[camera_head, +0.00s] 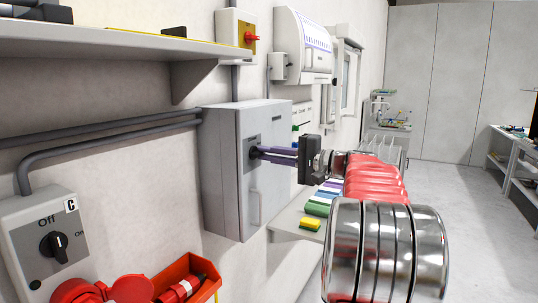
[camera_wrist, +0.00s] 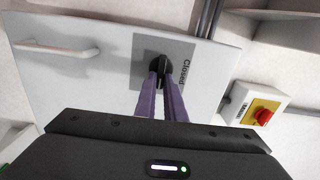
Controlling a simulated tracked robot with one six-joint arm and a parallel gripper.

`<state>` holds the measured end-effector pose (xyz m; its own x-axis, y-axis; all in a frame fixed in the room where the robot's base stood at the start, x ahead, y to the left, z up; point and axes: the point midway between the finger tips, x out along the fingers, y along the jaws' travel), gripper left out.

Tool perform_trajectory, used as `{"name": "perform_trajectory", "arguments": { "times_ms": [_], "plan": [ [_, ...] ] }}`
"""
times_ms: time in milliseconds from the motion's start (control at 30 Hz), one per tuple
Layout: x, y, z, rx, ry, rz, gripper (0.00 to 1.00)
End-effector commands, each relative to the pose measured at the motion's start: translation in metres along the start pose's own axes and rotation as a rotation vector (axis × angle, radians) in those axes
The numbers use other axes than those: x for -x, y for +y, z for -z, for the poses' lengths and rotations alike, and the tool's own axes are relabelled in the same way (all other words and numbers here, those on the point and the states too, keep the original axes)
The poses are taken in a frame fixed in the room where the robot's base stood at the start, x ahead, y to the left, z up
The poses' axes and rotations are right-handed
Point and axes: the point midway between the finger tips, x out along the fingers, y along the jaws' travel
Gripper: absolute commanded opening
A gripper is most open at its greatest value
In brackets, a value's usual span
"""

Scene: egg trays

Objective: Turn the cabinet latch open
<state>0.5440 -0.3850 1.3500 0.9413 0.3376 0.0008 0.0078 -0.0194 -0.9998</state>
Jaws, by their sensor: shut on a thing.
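The grey cabinet (camera_head: 222,175) is mounted on the wall left of centre in the head view, its door (camera_wrist: 75,75) filling much of the wrist view. A black round latch (camera_wrist: 155,70) sits on a darker grey plate marked "Closed" (camera_wrist: 187,75). The latch also shows in the head view (camera_head: 252,152), partly hidden by my fingers. My gripper (camera_head: 262,152) reaches in from the right, its two purple fingers at the latch. In the wrist view the fingertips (camera_wrist: 160,78) are shut on the latch's raised grip. The cabinet door looks closed.
A pale handle (camera_wrist: 58,50) stands out from the door. A red switch on a yellow plate (camera_wrist: 262,115) is beside the cabinet. A shelf (camera_head: 110,42) overhangs at upper left. An Off/On switch box (camera_head: 45,240) and red bin (camera_head: 188,275) are lower left. Open floor lies right.

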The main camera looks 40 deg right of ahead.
Motion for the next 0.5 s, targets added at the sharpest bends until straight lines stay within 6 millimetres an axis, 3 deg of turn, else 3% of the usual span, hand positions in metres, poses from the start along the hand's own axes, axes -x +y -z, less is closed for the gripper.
{"name": "perform_trajectory", "arguments": {
  "times_ms": [500],
  "plan": [
    [0.0015, 0.003, 0.0039, -0.04, 0.011, -0.002, 0.0]
  ]
}}
